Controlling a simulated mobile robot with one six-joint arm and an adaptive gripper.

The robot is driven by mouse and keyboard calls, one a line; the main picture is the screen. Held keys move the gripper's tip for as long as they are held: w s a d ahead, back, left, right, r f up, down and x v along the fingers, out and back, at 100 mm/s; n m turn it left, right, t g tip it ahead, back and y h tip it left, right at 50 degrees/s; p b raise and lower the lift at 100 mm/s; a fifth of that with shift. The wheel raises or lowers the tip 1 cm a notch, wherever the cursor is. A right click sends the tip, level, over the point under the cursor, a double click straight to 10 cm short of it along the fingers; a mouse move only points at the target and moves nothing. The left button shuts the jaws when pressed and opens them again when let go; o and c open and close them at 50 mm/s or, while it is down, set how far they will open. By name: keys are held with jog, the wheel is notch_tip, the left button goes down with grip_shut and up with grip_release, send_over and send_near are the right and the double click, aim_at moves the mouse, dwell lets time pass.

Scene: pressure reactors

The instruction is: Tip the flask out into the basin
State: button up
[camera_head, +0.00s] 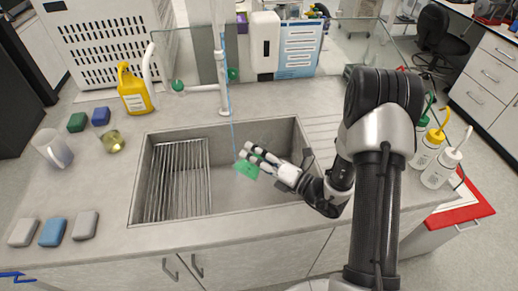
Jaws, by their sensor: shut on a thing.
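The basin (222,205) is a steel sink set in the grey counter, with a wire rack in its left half. My gripper (250,155) is over the basin's right half, reaching in from the right. It is shut on a small piece with green in it, which I take to be the flask (247,168). Only its green part shows clearly at the fingertips. The clear glass, its mouth and its exact tilt are too small to make out. I cannot see any liquid falling.
A tap (222,75) stands behind the basin. Left of it are a yellow bottle (134,90), a clear jug (52,149) and a small yellowish vessel (113,141). Sponges (52,232) lie at the front left. Wash bottles (441,165) stand at the right.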

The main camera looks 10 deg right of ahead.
aim_at(253, 154)
jog(key=r+m+p, duration=0.1)
jog(key=s+a+m+p, duration=0.1)
jog(key=m, duration=0.1)
jog(key=shift+a+r, duration=0.1)
jog(key=shift+r, duration=0.25)
notch_tip(253, 154, up, 2)
jog(key=m+p, duration=0.2)
jog(key=p, duration=0.1)
jog(key=m+p, duration=0.1)
jog(key=p, duration=0.1)
jog(key=shift+s+r+m, duration=0.1)
jog(key=shift+r+m, duration=0.15)
jog(key=shift+m, duration=0.15)
jog(key=r+m+p, duration=0.1)
jog(key=p, duration=0.1)
jog(key=m+p, duration=0.2)
jog(key=shift+r, duration=0.4)
dwell(0.4)
